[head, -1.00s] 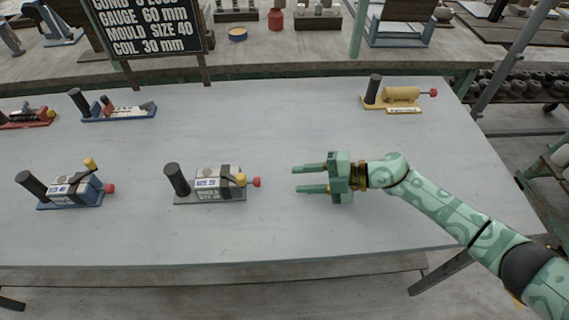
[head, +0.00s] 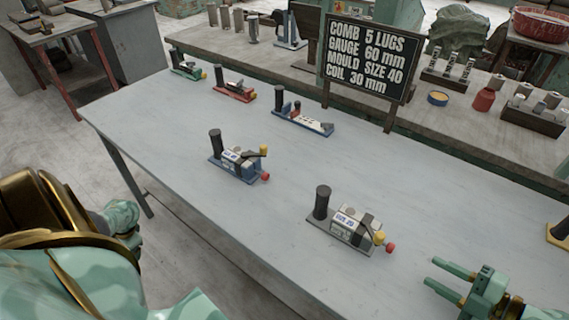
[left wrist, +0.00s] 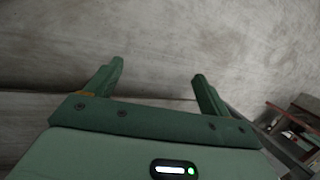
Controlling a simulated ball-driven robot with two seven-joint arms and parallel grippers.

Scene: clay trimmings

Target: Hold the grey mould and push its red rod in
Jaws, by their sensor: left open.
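The grey mould (head: 352,226) stands on the table in the head view. It has a grey base, an upright black handle at its left end, a white label and a yellow knob. The red end of its rod (head: 391,247) sticks out at the right end. My right gripper (head: 432,273) is open and empty, just right of the red end and apart from it, fingers pointing towards it. My left gripper (left wrist: 158,70) is open and empty in the left wrist view, over grey floor, with no mould between its fingers.
A similar blue mould (head: 237,165) stands to the left of the grey one. Blue (head: 303,123), red (head: 234,92) and green (head: 188,70) devices line the table's far side. A black sign (head: 367,58) stands behind. The table front is clear.

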